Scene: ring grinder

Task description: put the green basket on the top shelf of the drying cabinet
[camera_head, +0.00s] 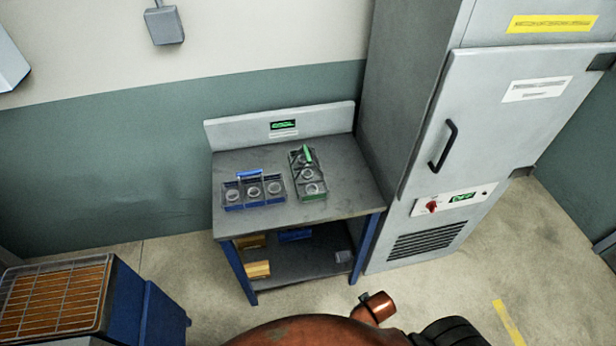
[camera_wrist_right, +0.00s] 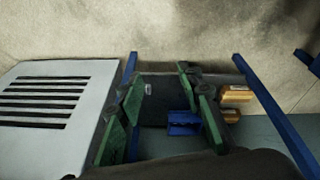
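The green basket (camera_head: 309,186) stands on the grey top of a small workbench (camera_head: 345,180), with round parts in it and a green handle above. The drying cabinet (camera_head: 485,130) stands right of the bench, its door closed, with a black handle (camera_head: 444,147); its shelves are hidden. My right gripper (camera_wrist_right: 160,95) is open and empty in the right wrist view, facing the bench's lower part, with the cabinet's vented front at left. Neither gripper shows in the head view. The basket does not show in the right wrist view.
A blue basket (camera_head: 254,191) with round parts stands left of the green one. Yellow and blue bins (camera_head: 257,270) sit on the bench's lower shelf. A blue unit with a grille top (camera_head: 55,298) stands at the lower left. Open floor (camera_head: 465,285) lies before the cabinet.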

